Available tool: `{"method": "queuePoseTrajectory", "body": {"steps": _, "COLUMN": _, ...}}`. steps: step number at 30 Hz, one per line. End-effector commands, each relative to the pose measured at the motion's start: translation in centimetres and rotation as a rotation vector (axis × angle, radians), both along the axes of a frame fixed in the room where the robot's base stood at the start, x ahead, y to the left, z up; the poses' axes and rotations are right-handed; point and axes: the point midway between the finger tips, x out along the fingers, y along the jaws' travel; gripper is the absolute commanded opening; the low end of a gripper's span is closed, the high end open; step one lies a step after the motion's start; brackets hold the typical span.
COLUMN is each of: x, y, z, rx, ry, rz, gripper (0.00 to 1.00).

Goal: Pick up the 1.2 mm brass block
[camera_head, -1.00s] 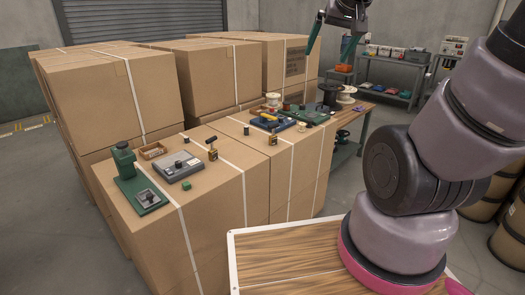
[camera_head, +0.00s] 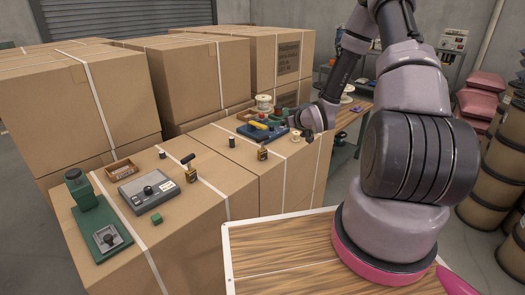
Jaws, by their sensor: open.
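Two small brass blocks with black tops stand on the cartons. One brass block (camera_head: 191,174) is beside the grey device, with a black handle-like piece above it. The other brass block (camera_head: 262,154) is farther back, left of my gripper. Their size markings are too small to read, so I cannot tell which is 1.2 mm. My gripper (camera_head: 292,124) is open, low over the back carton near the blue and green tools. My wrist partly hides it, and I see nothing held in it.
A grey device (camera_head: 148,190), a green press (camera_head: 88,205), a small green cube (camera_head: 157,219) and an open cardboard tray (camera_head: 122,171) stand on the front carton. A black cylinder (camera_head: 232,142) and pale spools (camera_head: 264,103) are farther back. Tall cartons (camera_head: 85,95) rise behind.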

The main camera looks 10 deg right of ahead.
Motion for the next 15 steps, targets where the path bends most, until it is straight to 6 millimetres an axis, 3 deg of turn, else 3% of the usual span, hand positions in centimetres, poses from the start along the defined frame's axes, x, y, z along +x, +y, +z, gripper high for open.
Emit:
{"method": "queuePoseTrajectory", "body": {"steps": 1, "x": -0.4, "y": 0.5, "z": -2.2, "rx": 0.034, "ry": -0.025, "rz": 0.01, "gripper": 1.0}}
{"method": "queuePoseTrajectory", "body": {"steps": 6, "x": -1.8, "y": 2.3, "z": -6.2, "rx": 0.134, "ry": -0.163, "rz": 0.03, "gripper": 1.0}}
{"method": "queuePoseTrajectory", "body": {"steps": 15, "x": -4.0, "y": 3.7, "z": -8.7, "rx": 0.227, "ry": -0.318, "rz": 0.012, "gripper": 1.0}}
